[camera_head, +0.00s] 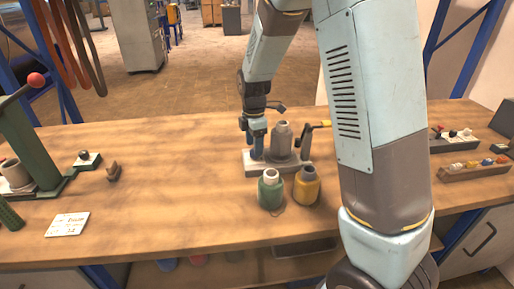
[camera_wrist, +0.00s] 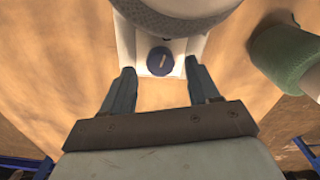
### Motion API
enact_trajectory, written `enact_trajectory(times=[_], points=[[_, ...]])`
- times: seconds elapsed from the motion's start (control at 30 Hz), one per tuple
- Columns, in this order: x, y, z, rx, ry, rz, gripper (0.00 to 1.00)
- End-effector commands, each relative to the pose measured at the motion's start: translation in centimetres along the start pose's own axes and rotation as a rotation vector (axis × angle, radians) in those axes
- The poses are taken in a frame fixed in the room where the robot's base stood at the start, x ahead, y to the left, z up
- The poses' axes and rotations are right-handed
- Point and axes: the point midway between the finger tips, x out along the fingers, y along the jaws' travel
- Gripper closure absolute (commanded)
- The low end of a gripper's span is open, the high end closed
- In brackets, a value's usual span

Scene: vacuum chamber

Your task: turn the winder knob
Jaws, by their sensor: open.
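The winder has a pale base (camera_head: 262,169) near the middle of the bench, with a grey cone-shaped spool (camera_head: 282,142) standing on it. The spool also fills the top of the wrist view (camera_wrist: 180,12). The winder knob (camera_wrist: 160,61) is round and dark blue with a light mark on top, on the near end of the base (camera_wrist: 128,42). My gripper (camera_head: 257,150) points down over the left part of the winder. It is open and empty; in the wrist view its fingertips (camera_wrist: 159,70) lie either side of the knob, with gaps. In the head view my gripper hides the knob.
A green spool (camera_head: 270,191) and a yellow spool (camera_head: 306,187) stand just in front of the winder. A green press with a red ball (camera_head: 36,80) and a white card (camera_head: 67,224) are at left. A rack of small coloured pieces (camera_head: 474,171) is at right.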

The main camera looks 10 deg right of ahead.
Motion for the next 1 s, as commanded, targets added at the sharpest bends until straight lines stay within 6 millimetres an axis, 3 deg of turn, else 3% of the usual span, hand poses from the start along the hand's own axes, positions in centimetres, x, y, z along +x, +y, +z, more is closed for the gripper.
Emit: enact_trajectory(times=[0.2,0.53,1.0], points=[[1.8,0.0,0.0,0.002,0.000,-0.001,0.40],[2.0,0.0,0.1,0.002,0.000,0.000,0.40],[2.0,0.0,0.1,0.002,0.000,0.001,0.84]])
